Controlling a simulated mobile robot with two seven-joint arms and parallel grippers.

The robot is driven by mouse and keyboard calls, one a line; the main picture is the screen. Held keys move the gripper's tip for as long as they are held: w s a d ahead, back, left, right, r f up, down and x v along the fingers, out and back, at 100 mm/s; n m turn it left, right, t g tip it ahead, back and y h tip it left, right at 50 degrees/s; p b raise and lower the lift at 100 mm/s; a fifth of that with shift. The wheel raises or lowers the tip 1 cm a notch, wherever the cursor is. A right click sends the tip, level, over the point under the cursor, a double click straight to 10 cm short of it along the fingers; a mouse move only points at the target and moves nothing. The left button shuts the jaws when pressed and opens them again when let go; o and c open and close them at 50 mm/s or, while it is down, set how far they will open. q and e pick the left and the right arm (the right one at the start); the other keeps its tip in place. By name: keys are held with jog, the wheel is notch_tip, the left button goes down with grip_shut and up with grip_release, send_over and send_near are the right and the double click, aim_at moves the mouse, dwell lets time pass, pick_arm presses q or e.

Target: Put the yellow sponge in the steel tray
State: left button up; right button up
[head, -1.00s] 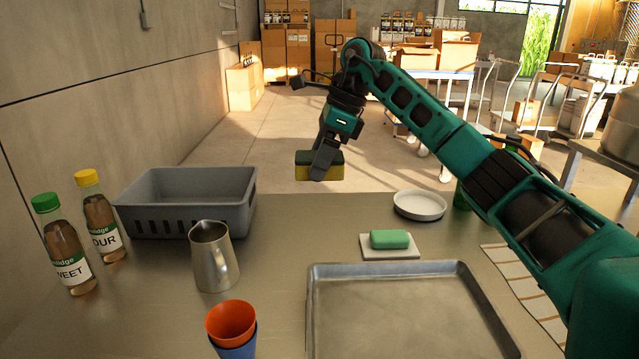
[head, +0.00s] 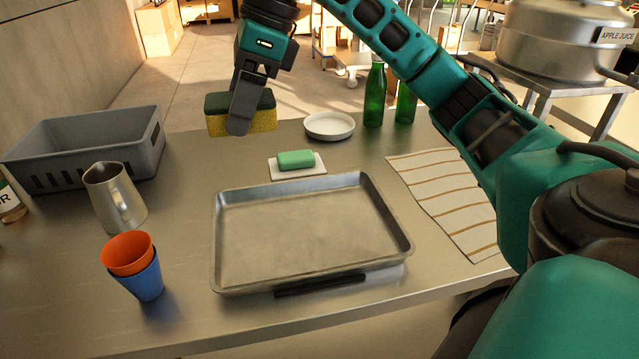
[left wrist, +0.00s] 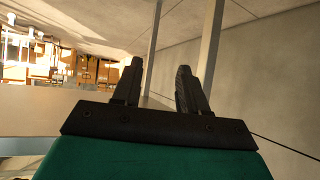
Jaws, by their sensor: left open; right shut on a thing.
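The yellow sponge (head: 262,122) has a dark green top layer. My right gripper (head: 240,125) is shut on it and holds it up over the far part of the table, left of the white dish. The fingers cover part of the sponge. The steel tray (head: 305,278) lies flat and empty at the table's front middle, nearer than the sponge. A dark strip shows at its front edge. My left gripper (left wrist: 160,88) shows only in the left wrist view, with its fingers apart and nothing between them.
A green soap bar (head: 296,159) on a white dish (head: 314,171) lies just behind the tray. A steel pitcher (head: 112,200), stacked cups (head: 130,262) and a grey crate (head: 85,150) stand left. A round white dish (head: 329,126), green bottles (head: 375,95) and a striped cloth (head: 445,200) are right.

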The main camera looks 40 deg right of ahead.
aim_at(257, 240)
jog(key=shift+s+a+f, duration=0.1)
jog(key=shift+s+f, duration=0.1)
jog(key=shift+s, duration=0.5)
jog(key=shift+s+f, duration=0.25)
notch_tip(257, 240, down, 19)
jog(key=b, duration=0.3)
jog(key=shift+f, duration=0.3)
pick_arm(q)
jog(key=shift+w+d+f, duration=0.35)
jog(key=shift+d+f, duration=0.15)
jog(key=shift+d, duration=0.25)
pick_arm(e)
jog(key=shift+a, duration=0.1)
jog(key=shift+f+b, duration=0.2)
jog(key=shift+b, duration=0.2)
pick_arm(q)
jog(key=shift+f, duration=0.15)
pick_arm(e)
jog(key=o, duration=1)
jog(key=shift+r, duration=0.1)
